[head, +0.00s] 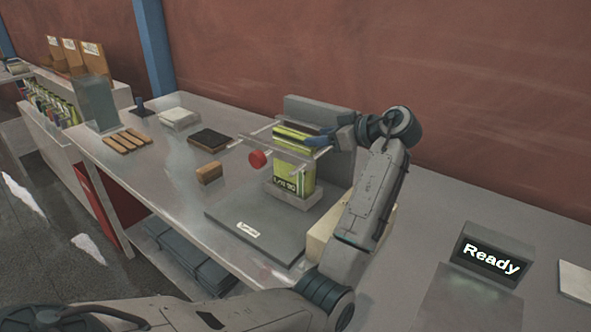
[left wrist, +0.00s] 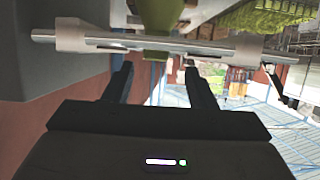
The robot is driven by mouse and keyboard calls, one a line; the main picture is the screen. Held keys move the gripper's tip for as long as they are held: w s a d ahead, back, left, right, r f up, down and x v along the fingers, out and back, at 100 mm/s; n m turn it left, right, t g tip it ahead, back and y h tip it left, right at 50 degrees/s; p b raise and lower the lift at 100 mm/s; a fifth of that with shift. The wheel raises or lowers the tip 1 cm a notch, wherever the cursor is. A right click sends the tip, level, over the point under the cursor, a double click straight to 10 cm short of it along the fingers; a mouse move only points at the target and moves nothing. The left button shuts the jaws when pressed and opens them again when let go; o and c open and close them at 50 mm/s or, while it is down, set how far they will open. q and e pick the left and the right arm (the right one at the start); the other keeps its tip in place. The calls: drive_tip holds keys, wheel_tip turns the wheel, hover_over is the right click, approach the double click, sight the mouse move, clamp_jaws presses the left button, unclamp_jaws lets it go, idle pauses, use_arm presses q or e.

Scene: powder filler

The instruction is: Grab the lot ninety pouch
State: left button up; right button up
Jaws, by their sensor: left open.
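The yellow-green pouch (head: 295,176), with a dark label that seems to read "Lot 90", stands upright in the filler machine on a small grey tray (head: 296,199). A clear plate and bar cross in front of its upper part. My left gripper (head: 313,139) is open at the pouch's upper right, by the machine's top. In the left wrist view, my open fingers (left wrist: 160,83) point at a metal bar (left wrist: 160,44), with a yellow-green strip of pouch (left wrist: 157,50) beyond and between them. Contact cannot be told. My right gripper is not in view.
A red knob (head: 257,159) sticks out at the machine's left. A grey base plate (head: 250,235) lies in front. A wooden block (head: 209,173), a dark pad (head: 208,140) and wooden strips (head: 128,141) lie left. A "Ready" display (head: 490,256) stands right.

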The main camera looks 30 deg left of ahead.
sight(300, 140)
use_arm(q)
drive_tip(key=x, duration=0.3)
drive_tip(key=shift+w+p, duration=0.1)
drive_tip(key=shift+p, duration=0.25)
drive_tip(key=shift+w+a+f+p, duration=0.1)
drive_tip(key=shift+a+f+p, duration=0.05)
drive_tip(key=shift+a+p, duration=0.15)
drive_tip(key=p+x, duration=0.1)
drive_tip(key=x, duration=0.2)
drive_tip(key=shift+w+a+f+p, duration=0.1)
drive_tip(key=shift+a+f+p, duration=0.15)
drive_tip(key=shift+p, duration=0.1)
drive_tip(key=shift+a+f, duration=0.25)
drive_tip(key=shift+a, duration=0.05)
drive_tip(key=shift+w+d, duration=0.1)
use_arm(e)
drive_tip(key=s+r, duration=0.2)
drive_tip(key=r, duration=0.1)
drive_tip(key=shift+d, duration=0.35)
use_arm(q)
drive_tip(key=shift+c, duration=0.2)
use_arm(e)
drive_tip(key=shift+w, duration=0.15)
use_arm(q)
clamp_jaws()
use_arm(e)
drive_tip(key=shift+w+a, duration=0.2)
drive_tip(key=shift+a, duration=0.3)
